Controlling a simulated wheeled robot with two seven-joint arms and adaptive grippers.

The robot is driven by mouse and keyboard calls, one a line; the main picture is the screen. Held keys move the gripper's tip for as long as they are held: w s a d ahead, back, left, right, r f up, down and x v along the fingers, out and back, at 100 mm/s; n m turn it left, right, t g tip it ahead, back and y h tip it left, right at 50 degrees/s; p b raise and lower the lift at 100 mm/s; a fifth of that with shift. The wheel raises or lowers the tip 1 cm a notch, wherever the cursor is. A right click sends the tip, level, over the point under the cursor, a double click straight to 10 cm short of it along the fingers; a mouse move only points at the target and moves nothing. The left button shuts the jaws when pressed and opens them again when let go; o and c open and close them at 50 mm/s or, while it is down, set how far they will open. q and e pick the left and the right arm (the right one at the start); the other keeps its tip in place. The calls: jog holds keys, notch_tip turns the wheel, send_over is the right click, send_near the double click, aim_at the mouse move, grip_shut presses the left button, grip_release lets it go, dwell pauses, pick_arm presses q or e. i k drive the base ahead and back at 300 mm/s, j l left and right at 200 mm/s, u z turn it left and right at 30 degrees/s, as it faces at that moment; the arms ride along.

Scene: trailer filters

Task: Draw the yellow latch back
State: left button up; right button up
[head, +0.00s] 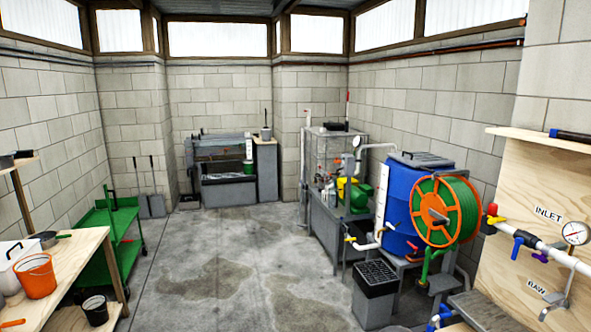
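No part that I can clearly identify as a yellow latch shows in the head view. Small yellow parts are visible: a yellow piece (493,220) beside a red knob on the white pipe at the right, a yellow lever (350,239) low in front of the blue tank, and a yellow part (341,190) by the green pump unit. They are too small to tell whether any is a latch. Neither of my grippers is in view.
A blue tank (408,205) with an orange and green hose reel (444,210) stands at the right, a grey bin (375,293) before it. A wooden bench (75,262) with an orange bucket (36,275) and a green cart (118,236) are left. The middle floor (235,275) is clear.

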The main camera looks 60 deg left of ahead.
aim_at(492, 220)
jog(key=i+j+u, duration=0.2)
jog(key=j+u, duration=0.2)
jog(key=i+j+u, duration=0.3)
jog(key=j+u, duration=0.15)
jog(key=i+j+u, duration=0.4)
jog(key=i+j, duration=0.25)
jog(key=i, duration=0.15)
jog(key=i+j+u, duration=0.15)
jog(key=i, duration=0.3)
jog(key=i+j, duration=0.3)
jog(key=i+j+u, duration=0.1)
jog(key=i, duration=0.45)
jog(key=i+j+z, duration=0.15)
jog(key=z, duration=2.2)
